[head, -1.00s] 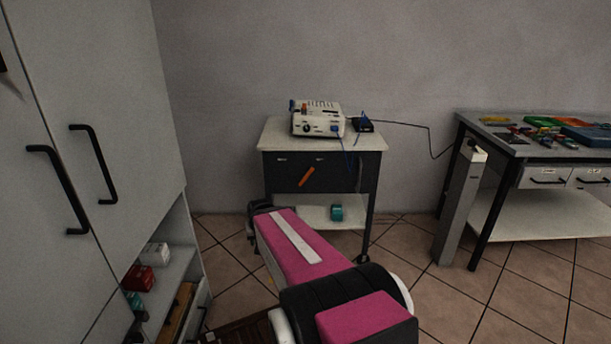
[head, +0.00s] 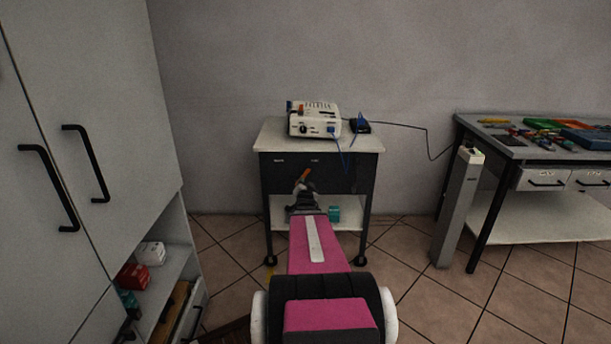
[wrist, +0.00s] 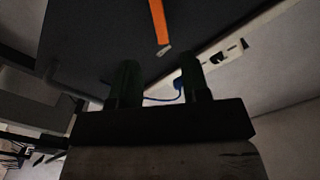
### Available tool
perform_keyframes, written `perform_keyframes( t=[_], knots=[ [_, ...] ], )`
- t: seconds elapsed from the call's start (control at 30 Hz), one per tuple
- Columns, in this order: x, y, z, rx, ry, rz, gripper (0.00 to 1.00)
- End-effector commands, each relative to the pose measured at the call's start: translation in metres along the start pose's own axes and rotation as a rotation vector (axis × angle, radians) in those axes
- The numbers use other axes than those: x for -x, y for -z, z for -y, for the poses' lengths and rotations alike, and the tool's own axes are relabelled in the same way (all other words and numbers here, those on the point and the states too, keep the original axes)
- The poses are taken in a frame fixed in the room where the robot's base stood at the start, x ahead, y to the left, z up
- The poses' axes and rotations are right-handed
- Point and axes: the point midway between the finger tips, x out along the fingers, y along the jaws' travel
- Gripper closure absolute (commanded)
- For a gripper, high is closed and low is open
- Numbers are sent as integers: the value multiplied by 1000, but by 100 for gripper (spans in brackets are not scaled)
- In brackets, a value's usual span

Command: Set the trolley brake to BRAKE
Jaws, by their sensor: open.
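The trolley (head: 275,133) stands against the wall, with a pale top and a dark front panel. An orange brake lever (head: 305,174) sits on that panel, tilted with its upper end to the right; its lower part is hidden behind my gripper. In the wrist view the orange lever (wrist: 158,18) shows beyond the fingertips, roughly in line with the gap between them. My gripper (wrist: 160,72) is open and empty, its two dark fingers apart. In the head view my gripper (head: 303,188) is in front of the panel. Marks on the panel are too small to read.
A white device (head: 314,120) with a blue cable stands on the trolley. A grey post (head: 459,205) and a workbench (head: 545,150) are on the right. A tall cabinet (head: 110,130) is on the left. Tiled floor lies open between trolley and post.

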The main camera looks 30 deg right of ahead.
Motion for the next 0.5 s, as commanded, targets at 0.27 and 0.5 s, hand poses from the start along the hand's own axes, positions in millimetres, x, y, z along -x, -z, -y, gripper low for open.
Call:
perform_keyframes(
  t=[0.27,0.5],
  knots=[
    [-36,-1,0,1,1,1,57],
    [-79,-2,0,2,0,2,57]
  ],
)
